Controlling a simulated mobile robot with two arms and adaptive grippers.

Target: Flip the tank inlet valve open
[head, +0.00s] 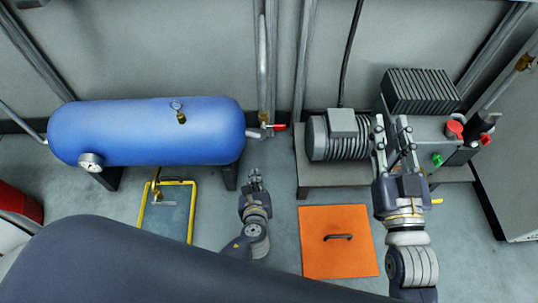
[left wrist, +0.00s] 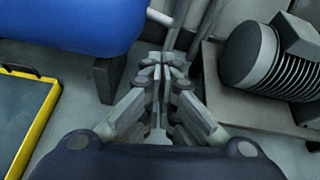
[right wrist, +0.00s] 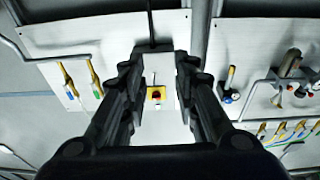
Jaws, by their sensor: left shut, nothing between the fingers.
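The blue tank (head: 150,130) lies on its side on dark legs, with a gauge and a small brass fitting on it. A red-handled valve (head: 278,126) sits by the short pipe at the tank's right end; its handle points right in the head view. My left gripper (head: 255,173) is shut and empty, below and apart from the valve. In the left wrist view my left gripper (left wrist: 158,62) points toward the pipe (left wrist: 160,17); the red handle does not show there. My right gripper (head: 391,122) is open and empty, in front of the pump in the head view.
A pump with a ribbed motor (head: 345,140) stands on a plinth at right. An orange floor plate (head: 315,257) and a yellow-framed tray (head: 148,215) lie on the floor. The right wrist view shows wall panels with pipes and a yellow-and-red switch (right wrist: 156,93).

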